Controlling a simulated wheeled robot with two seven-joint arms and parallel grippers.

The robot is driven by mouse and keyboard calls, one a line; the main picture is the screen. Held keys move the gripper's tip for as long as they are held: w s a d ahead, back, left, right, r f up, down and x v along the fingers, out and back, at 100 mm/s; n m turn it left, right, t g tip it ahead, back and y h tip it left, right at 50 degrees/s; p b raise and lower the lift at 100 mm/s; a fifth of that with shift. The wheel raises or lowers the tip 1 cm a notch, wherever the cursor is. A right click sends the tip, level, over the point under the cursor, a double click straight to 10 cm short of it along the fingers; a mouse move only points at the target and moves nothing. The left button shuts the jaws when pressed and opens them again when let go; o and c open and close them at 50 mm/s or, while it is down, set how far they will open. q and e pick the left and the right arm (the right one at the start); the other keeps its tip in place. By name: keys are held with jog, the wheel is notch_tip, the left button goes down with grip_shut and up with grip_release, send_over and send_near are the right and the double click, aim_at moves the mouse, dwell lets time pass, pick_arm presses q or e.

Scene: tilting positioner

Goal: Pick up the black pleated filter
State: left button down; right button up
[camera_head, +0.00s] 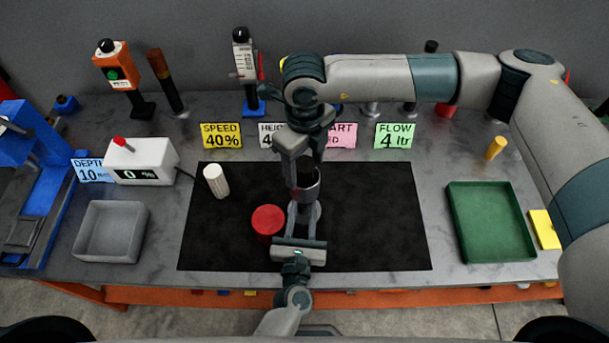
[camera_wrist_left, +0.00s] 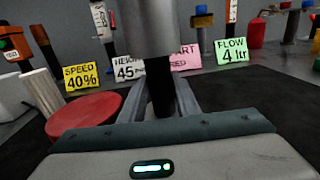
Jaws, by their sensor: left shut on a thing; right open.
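A grey metal cylinder (camera_head: 307,190) stands over the black mat, with dark material (camera_head: 305,177) in its top that may be the black pleated filter; pleats cannot be made out. In the left wrist view the cylinder (camera_wrist_left: 145,28) is above a narrower black part (camera_wrist_left: 160,88) between my left fingers. My left gripper (camera_head: 304,212) comes in from the front, low, and is shut at the cylinder's lower part; the exact contact is hidden. My right gripper (camera_head: 304,168) points down from above, open, its fingers around the cylinder's top.
A red round piece (camera_head: 268,220) lies close left of my left gripper. A white pleated cylinder (camera_head: 216,181) stands further left on the black mat (camera_head: 375,225). A grey tray (camera_head: 110,255) is left, a green tray (camera_head: 490,222) right. Sign cards and tools line the back.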

jog(key=shift+c, duration=0.3)
jog(key=c, duration=1.1)
jog(key=shift+r, duration=0.1)
notch_tip(320, 180, up, 10)
pick_arm(q)
jog(key=c, duration=1.3)
grip_release()
jog(key=shift+r, duration=0.15)
jog(key=shift+o, duration=0.2)
jog(key=shift+f, duration=0.2)
jog(key=s, duration=0.8)
jog(key=s+a, duration=0.1)
jog(key=s, duration=0.3)
jog(key=shift+r, duration=0.1)
